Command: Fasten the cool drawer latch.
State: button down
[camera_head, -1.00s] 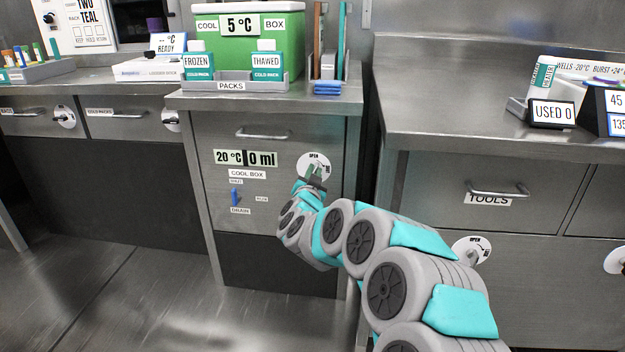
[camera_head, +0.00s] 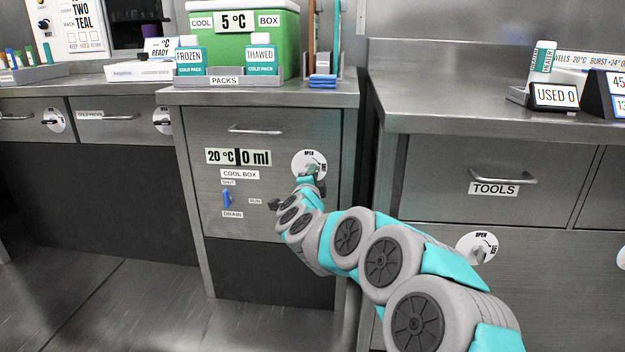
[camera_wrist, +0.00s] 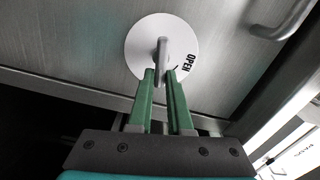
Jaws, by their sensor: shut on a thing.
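The cool box drawer (camera_head: 222,140) is a steel front below the green cool box. Its latch is a white disc (camera_head: 301,161) with a small lever, at the drawer's right side. The disc (camera_wrist: 140,40) also shows in the wrist view, with the word OPEN at its right and a grey lever (camera_wrist: 162,52) at its middle. My gripper (camera_head: 311,180) is at the disc; in the wrist view its green fingers (camera_wrist: 160,77) are shut on the lever's near end. The gripper covers part of the disc in the head view.
The drawer handle (camera_head: 255,130) is above and left of the latch. A small blue lever (camera_head: 227,198) is on the same front. The right-hand counter (camera_head: 440,110) with the TOOLS drawer (camera_head: 480,165) stands close beside my arm.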

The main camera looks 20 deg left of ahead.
jog(key=shift+f+m, duration=0.25)
jog(key=shift+m, duration=0.85)
jog(key=c, duration=0.8)
grip_release()
jog(key=shift+c, duration=0.2)
jog(key=v, duration=0.7)
jog(key=shift+s+d, duration=0.15)
jog(key=shift+s, duration=0.25)
jog(key=shift+r, duration=0.1)
